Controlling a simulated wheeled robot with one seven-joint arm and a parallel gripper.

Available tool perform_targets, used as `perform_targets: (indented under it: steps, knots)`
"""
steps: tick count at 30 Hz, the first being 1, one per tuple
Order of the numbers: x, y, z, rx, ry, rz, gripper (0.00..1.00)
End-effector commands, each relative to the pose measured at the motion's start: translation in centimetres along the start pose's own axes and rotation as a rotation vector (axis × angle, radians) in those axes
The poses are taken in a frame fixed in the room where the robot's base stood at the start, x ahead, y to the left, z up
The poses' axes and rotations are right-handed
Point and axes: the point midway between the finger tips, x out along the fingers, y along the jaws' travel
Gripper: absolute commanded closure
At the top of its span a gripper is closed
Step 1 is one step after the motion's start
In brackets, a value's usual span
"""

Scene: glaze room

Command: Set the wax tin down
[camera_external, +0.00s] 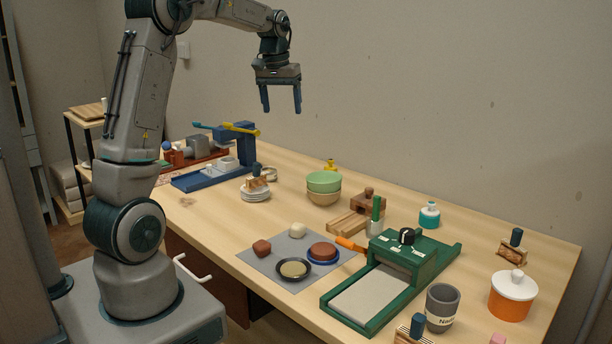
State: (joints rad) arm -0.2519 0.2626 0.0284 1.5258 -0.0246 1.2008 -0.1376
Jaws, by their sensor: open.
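A shallow round dark tin with a yellowish-tan filling (294,269), which looks like the wax tin, rests on the front part of a grey mat (291,247) on the table. My gripper (283,108) is high above the back of the table, pointing down, with its two blue fingers apart and nothing between them. It is well away from the tin, up and behind it in the picture. The tin is fully visible and lies flat.
On the mat beside the tin are a red-brown disc (323,250) with a blue rim under it, a red-brown lump (261,248) and a cream lump (297,230). A green slab roller (419,254) stands right of the mat. Stacked bowls (324,182) stand behind. Bare table lies left of the mat.

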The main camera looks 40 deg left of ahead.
Motion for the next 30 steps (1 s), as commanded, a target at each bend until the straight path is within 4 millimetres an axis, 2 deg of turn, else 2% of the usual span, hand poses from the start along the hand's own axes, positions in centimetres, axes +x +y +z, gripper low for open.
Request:
perform_targets:
  steps: [1,3,9,14,18,21,24,30]
  knots:
    - [-0.9,0.7,2.1,0.029,0.013,0.006,0.26]
    - [-1.7,1.4,5.0,0.069,0.027,0.012,0.26]
    - [-2.6,2.6,13.4,0.182,0.068,0.03,0.26]
    - [-2.0,2.6,20.4,0.272,0.101,0.044,0.26]
    - [-0.7,2.2,25.6,0.342,0.127,0.053,0.26]
    - [0.3,1.8,28.3,0.378,0.141,0.058,0.26]
    - [1.0,1.4,29.9,0.4,0.149,0.061,0.26]
    - [1.5,1.3,30.8,0.413,0.153,0.062,0.26]
